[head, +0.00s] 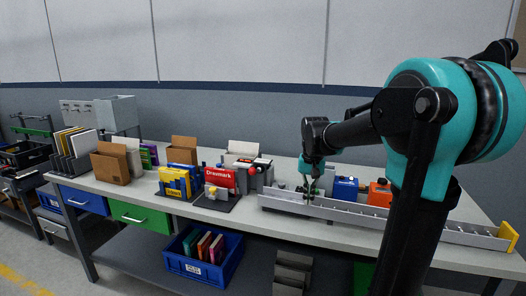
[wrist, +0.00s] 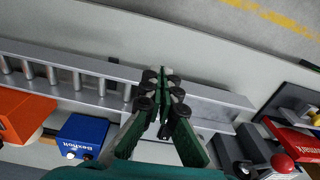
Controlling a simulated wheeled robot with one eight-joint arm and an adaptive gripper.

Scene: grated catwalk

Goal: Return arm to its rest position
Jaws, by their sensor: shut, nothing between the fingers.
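My arm, teal and black, reaches in from the right of the head view. My gripper (head: 310,190) hangs over the left part of a long grey slotted metal rack (head: 345,211) on the workbench. In the wrist view my gripper (wrist: 162,78) has its dark green fingers together, with nothing between them. I cannot tell whether the fingertips touch the rack.
A blue box (head: 345,188) and an orange box (head: 380,193) stand behind the rack. A red Drawmark box (head: 220,178), a blue-and-yellow box (head: 175,182) and cardboard holders (head: 110,163) stand to the left. A blue crate (head: 203,266) sits on the lower shelf. Bare bench top (wrist: 150,30) shows along the rack's front.

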